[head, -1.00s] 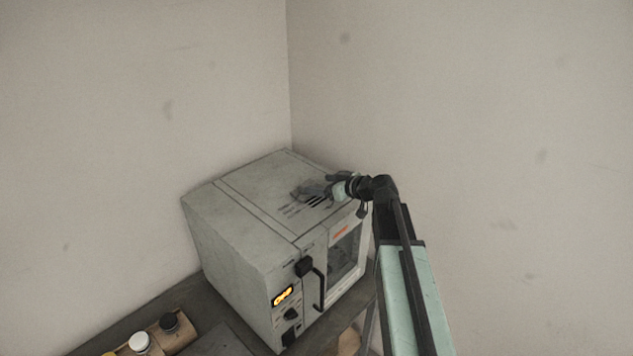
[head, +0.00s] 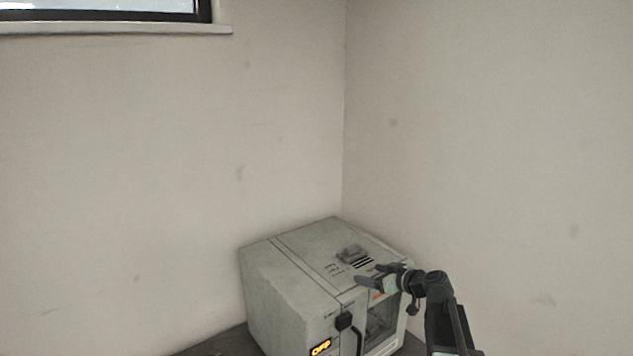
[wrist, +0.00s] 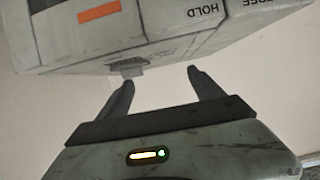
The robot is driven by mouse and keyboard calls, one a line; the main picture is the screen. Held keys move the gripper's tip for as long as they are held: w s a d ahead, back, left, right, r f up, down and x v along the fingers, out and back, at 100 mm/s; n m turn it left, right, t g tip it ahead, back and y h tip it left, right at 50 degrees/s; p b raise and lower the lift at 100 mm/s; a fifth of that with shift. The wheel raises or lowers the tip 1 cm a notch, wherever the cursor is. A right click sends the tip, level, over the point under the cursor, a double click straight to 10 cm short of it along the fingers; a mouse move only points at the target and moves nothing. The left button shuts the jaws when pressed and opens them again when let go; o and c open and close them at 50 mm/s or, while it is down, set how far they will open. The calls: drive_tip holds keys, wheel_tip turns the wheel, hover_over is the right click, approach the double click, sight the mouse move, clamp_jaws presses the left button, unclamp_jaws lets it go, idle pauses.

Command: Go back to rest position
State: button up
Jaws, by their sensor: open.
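My gripper (head: 368,277) is open and empty in the head view, beside the upper front edge of a grey oven-like box (head: 290,290). A small grey piece (head: 352,253) sits on the box's top by dark vent slots, beyond my fingers. In the wrist view my two fingers (wrist: 160,78) stand apart with nothing between them. The box (wrist: 190,25) fills the top of that view, with the word HOLD upside down and an orange strip (wrist: 99,11). A small grey tab (wrist: 125,69) shows at its edge near the left fingertip.
The box has a black handle (head: 345,322) and a lit orange display (head: 320,347) on its front. It stands in a corner between two bare walls. A window (head: 100,14) is at the upper left. Open space lies above the box.

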drive_tip(key=s+a+f, duration=0.1)
drive_tip(key=s+f+g, duration=0.1)
drive_tip(key=s+a+f+g, duration=0.1)
drive_tip(key=s+f, duration=0.1)
drive_tip(key=shift+a, duration=0.35)
drive_tip(key=s+d+f+m+g+h, duration=0.1)
drive_tip(key=s+f+m+g+h, duration=0.3)
drive_tip(key=s, duration=0.7)
drive_tip(key=s+f+m+g+h, duration=0.25)
drive_tip(key=s+f+g, duration=0.35)
drive_tip(key=s, duration=0.5)
wheel_tip(320, 180, down, 21)
drive_tip(key=s+t+h+b, duration=0.1)
drive_tip(key=b, duration=1.9)
drive_tip(key=shift+d+m, duration=0.35)
drive_tip(key=shift+d, duration=0.05)
drive_tip(key=shift+h, duration=0.25)
